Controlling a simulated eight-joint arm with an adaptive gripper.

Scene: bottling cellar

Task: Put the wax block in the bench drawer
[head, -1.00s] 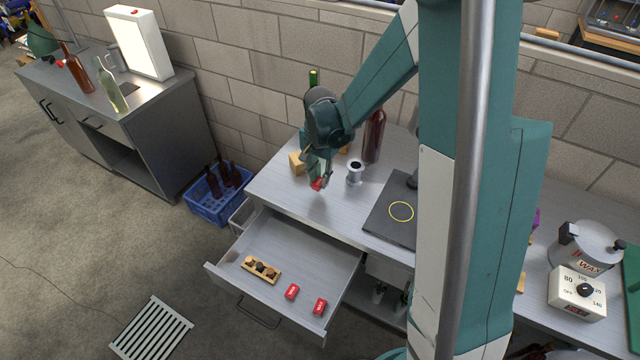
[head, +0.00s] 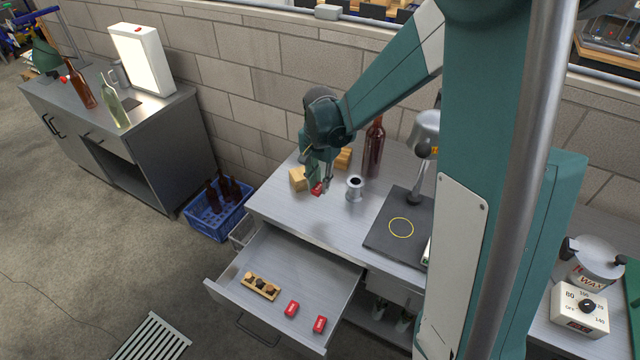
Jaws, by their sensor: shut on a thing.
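My gripper (head: 320,181) is shut on a small red wax block (head: 316,188). It holds the block above the left part of the bench top (head: 335,225), left of a small metal spool-like piece (head: 354,187). The gap between block and bench is hard to judge. The bench drawer (head: 225,292) is pulled open below and in front of the gripper. The fingers are small and partly hidden by the wrist.
A dark plate with a yellow ring (head: 401,228) lies to the right. A blue crate (head: 218,217) is on the floor left.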

